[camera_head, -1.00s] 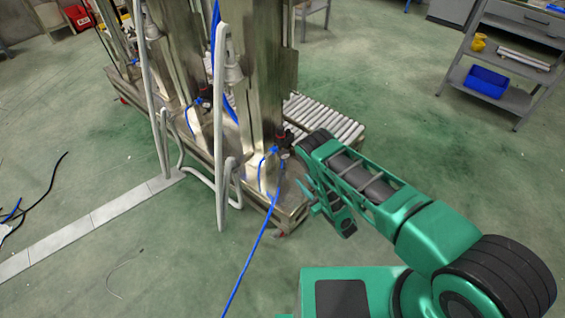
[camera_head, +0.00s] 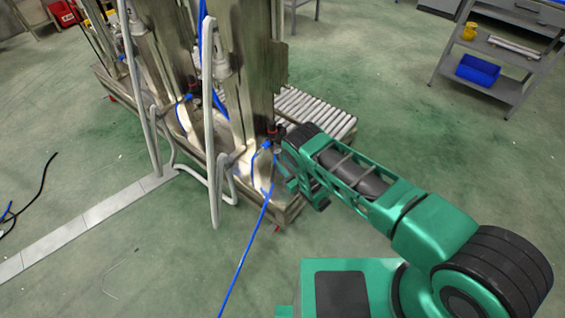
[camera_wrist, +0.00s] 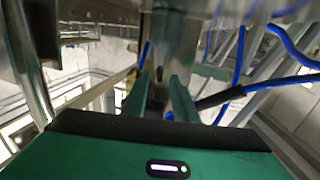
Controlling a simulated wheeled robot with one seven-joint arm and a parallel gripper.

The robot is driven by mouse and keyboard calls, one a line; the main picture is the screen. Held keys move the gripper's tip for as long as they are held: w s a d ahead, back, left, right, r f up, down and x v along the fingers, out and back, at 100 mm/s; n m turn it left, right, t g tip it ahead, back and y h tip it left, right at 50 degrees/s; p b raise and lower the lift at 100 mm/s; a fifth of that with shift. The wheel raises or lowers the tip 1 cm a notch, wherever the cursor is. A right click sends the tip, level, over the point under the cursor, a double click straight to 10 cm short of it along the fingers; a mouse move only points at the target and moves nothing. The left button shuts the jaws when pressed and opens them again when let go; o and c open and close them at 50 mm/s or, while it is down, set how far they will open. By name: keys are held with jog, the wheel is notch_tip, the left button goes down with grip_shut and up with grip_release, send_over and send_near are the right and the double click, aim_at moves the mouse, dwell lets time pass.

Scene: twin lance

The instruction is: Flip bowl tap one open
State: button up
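A small red-and-black valve fitting (camera_head: 274,133) with a blue hose (camera_head: 262,222) sits low on the nearer steel column (camera_head: 248,85). I cannot tell for sure whether this fitting is bowl tap one. My gripper (camera_head: 286,172) is close beside it, at the machine's near corner, partly hidden by my arm. In the wrist view my gripper (camera_wrist: 158,94) shows two green fingers apart, with a dark gap and no clear object held between them. A dark fitting with a blue hose (camera_wrist: 240,90) is just right of the fingers. The tap's handle is not clear.
Grey bent pipes (camera_head: 212,120) stand left of the column. A roller conveyor (camera_head: 316,108) lies behind my forearm. A grey shelf (camera_head: 490,75) with a blue bin (camera_head: 478,70) stands at far right. The green floor at front left is mostly clear.

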grip_shut()
jog(key=shift+w+d+f+n+g+y, duration=0.15)
jog(key=shift+d+n+g+y, duration=0.25)
jog(key=shift+n+g+y, duration=0.4)
jog(key=shift+w+d+n+g+y, duration=0.2)
jog(key=shift+w+n+g+y, duration=0.15)
jog(key=shift+n+g+y, duration=0.45)
grip_release()
